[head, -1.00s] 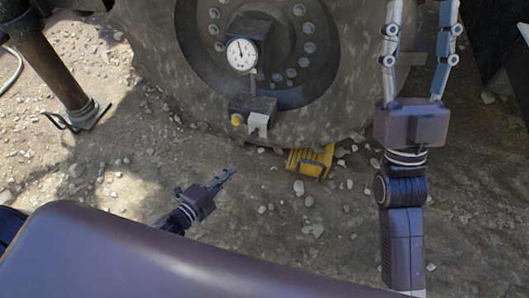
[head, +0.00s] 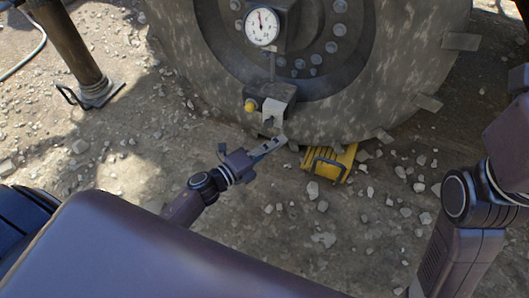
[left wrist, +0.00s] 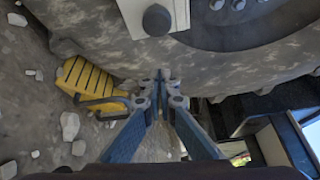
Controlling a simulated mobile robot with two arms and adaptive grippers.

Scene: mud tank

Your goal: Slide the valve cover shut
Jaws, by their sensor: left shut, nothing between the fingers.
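A dark valve box (head: 268,95) is mounted low on the big wheel, below a gauge. It has a yellow knob (head: 250,106) on its left and a pale metal plate, likely the valve cover (head: 273,110), on its front. My left gripper (head: 281,141) is shut and empty, its tips just below the plate; I cannot tell whether they touch it. In the left wrist view the shut fingertips (left wrist: 163,76) are below the pale plate (left wrist: 178,14) and a dark round knob (left wrist: 157,20). My right gripper's body (head: 508,135) is cut off at the right edge, its fingers out of view.
A yellow slotted chock (head: 330,162) lies under the wheel, right of my left gripper. The large muddy wheel (head: 400,65) rises behind the box. A round gauge (head: 262,27) sits above it. A brown post (head: 70,45) stands at left on stony ground.

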